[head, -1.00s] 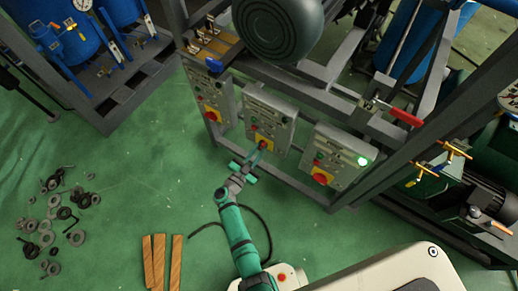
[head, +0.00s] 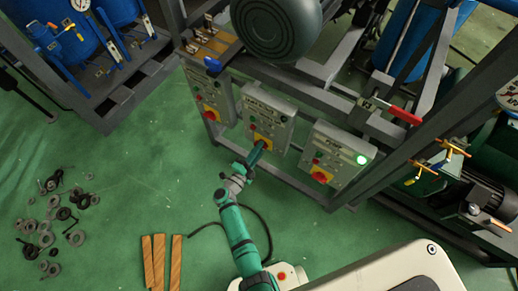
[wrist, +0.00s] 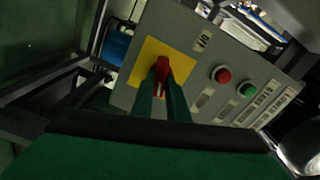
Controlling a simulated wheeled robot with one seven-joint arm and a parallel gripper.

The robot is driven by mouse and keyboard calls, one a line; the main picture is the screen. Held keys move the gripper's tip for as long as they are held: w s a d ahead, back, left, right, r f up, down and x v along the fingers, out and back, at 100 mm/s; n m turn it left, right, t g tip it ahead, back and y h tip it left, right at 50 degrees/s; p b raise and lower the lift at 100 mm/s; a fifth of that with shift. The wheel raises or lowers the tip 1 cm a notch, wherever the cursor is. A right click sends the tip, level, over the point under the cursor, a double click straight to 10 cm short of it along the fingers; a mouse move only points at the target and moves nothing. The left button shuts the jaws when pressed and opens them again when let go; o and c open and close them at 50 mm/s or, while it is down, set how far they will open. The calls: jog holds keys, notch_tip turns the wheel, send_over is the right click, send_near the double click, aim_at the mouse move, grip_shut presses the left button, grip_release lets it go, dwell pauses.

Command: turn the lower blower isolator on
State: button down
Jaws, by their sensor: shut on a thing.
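The isolator is a red rotary handle (wrist: 161,66) on a yellow plate (wrist: 150,58), on the grey middle control box (head: 272,106). Its yellow plate also shows in the head view (head: 264,142), mostly behind my gripper. My gripper (head: 257,153) reaches up to this plate from the front. In the wrist view its two green fingers (wrist: 163,92) are shut on the red handle, one on each side. A red button (wrist: 222,75) and a green button (wrist: 247,90) sit on the same box beside the plate.
Similar control boxes stand left (head: 211,97) and right (head: 334,157) of the middle one; the right one has a lit green lamp (head: 361,159). A red-handled valve (head: 403,115) is above right. Loose metal parts (head: 62,215) and wooden strips (head: 160,262) lie on the floor.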

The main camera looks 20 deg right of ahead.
jog(key=shift+f+m, duration=0.15)
jog(key=shift+m, duration=1.55)
jog(key=c, duration=1.7)
grip_release()
jog(key=shift+v, duration=5.5)
